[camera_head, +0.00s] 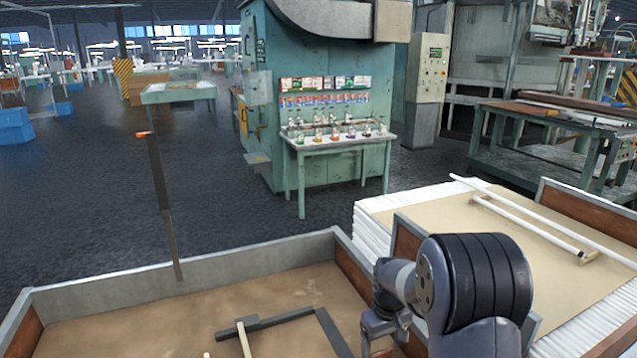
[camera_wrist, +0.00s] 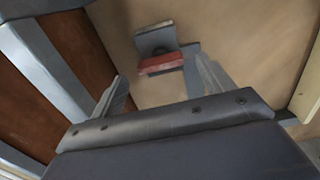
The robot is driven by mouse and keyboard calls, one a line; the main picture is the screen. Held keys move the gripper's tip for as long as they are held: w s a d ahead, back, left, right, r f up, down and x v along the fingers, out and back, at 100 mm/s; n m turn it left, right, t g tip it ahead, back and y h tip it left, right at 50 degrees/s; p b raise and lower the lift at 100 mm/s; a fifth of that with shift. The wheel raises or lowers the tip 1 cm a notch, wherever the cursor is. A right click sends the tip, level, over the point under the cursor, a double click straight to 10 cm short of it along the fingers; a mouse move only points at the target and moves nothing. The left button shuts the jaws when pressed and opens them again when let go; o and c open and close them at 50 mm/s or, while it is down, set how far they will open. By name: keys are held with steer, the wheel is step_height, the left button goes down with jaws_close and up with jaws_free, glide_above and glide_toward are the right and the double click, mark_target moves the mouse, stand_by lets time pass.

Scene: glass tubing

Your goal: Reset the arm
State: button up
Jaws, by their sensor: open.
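My gripper (camera_wrist: 162,73) shows in the wrist view with its two grey fingers spread apart, pointing down toward a tan surface. A small grey piece with a red block (camera_wrist: 161,63) shows beyond and between the fingertips. Whether it touches them I cannot tell, but the fingers are not closed on it. In the head view my arm hangs over the divider between two bins, and my fingertips are hidden there. White tubes (camera_head: 528,227) lie over the tan sheet at the right.
The left bin (camera_head: 190,272) has grey metal walls and holds dark and pale strips (camera_head: 268,319). A tall dark post (camera_head: 160,195) with an orange tip rises at its far wall. Open floor lies beyond.

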step_height(320, 180, up, 8)
steer(key=r, duration=0.1)
step_height(320, 180, down, 11)
steer(key=shift+f, duration=0.3)
steer(key=m+p, duration=0.1)
steer(key=m, duration=0.3)
steer(key=m+p, duration=0.1)
steer(key=m, duration=0.4)
steer(key=m+p, duration=0.1)
steer(key=m, duration=0.3)
steer(key=shift+m+p, duration=0.3)
steer(key=shift+p, duration=0.05)
steer(key=m+p, duration=0.2)
steer(key=m, duration=0.2)
steer(key=shift+r+m, duration=0.25)
steer(key=shift+m, duration=0.05)
steer(key=shift+r, duration=0.55)
